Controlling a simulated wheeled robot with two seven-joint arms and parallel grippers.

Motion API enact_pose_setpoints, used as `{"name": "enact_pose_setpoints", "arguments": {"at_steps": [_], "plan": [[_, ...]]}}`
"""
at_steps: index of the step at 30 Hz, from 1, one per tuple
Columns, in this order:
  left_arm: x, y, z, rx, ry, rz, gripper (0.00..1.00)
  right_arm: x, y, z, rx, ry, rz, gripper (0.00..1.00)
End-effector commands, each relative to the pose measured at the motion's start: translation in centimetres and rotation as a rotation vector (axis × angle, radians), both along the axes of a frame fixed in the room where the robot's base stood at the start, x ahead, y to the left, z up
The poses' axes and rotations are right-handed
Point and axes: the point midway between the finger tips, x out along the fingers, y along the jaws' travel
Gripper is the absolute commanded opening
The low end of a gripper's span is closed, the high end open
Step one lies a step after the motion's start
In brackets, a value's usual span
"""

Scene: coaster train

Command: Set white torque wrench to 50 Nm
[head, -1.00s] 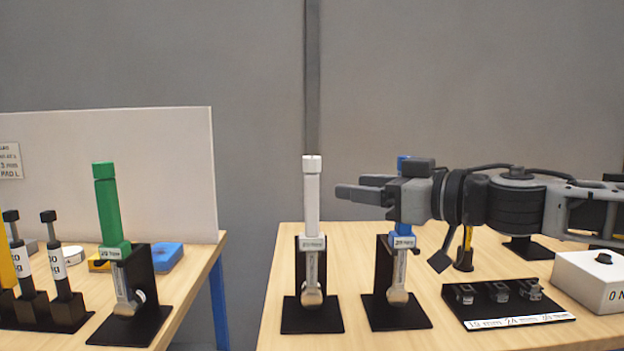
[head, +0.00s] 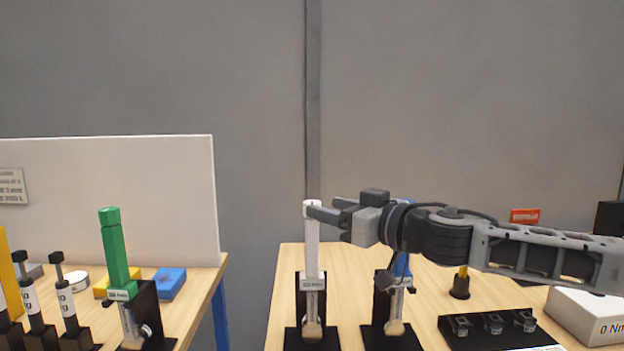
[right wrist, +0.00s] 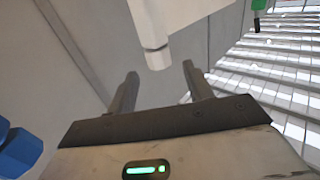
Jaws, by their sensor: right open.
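The white torque wrench (head: 312,250) stands upright in a black holder (head: 298,338) on the right table. A small label is on its lower part, too small to read surely. My right gripper (head: 326,207) reaches in from the right at the height of the white handle's top. One finger overlaps the handle in the head view. In the right wrist view the white handle (right wrist: 152,35) shows beyond and between the tips of the open right gripper (right wrist: 160,75), and nothing is gripped. My left gripper is in neither view.
A blue wrench (head: 401,265) stands close right of the white one, partly behind my right arm. A black socket tray (head: 470,340) and a white box (head: 590,312) lie further right. A green wrench (head: 116,250) stands on the left table, across a gap.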

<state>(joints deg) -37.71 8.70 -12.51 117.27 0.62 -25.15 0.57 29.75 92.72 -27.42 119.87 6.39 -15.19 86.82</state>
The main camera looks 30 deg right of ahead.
Motion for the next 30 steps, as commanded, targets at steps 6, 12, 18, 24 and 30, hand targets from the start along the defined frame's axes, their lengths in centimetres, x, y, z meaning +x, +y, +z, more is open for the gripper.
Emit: {"name": "enact_pose_setpoints", "arguments": {"at_steps": [6,12,18,24,30], "plan": [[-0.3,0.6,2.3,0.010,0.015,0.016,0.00,2.5,0.7,0.8,0.005,-0.001,0.003,0.51],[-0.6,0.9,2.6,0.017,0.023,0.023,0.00,4.4,1.0,0.4,0.002,-0.001,0.000,0.51],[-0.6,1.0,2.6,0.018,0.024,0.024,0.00,5.0,1.2,0.0,-0.002,0.000,0.001,0.51],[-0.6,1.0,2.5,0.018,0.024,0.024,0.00,5.0,1.2,-0.1,-0.002,0.000,0.001,0.51],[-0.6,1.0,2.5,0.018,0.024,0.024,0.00,5.0,1.2,0.0,-0.002,0.000,0.001,0.06]]}}
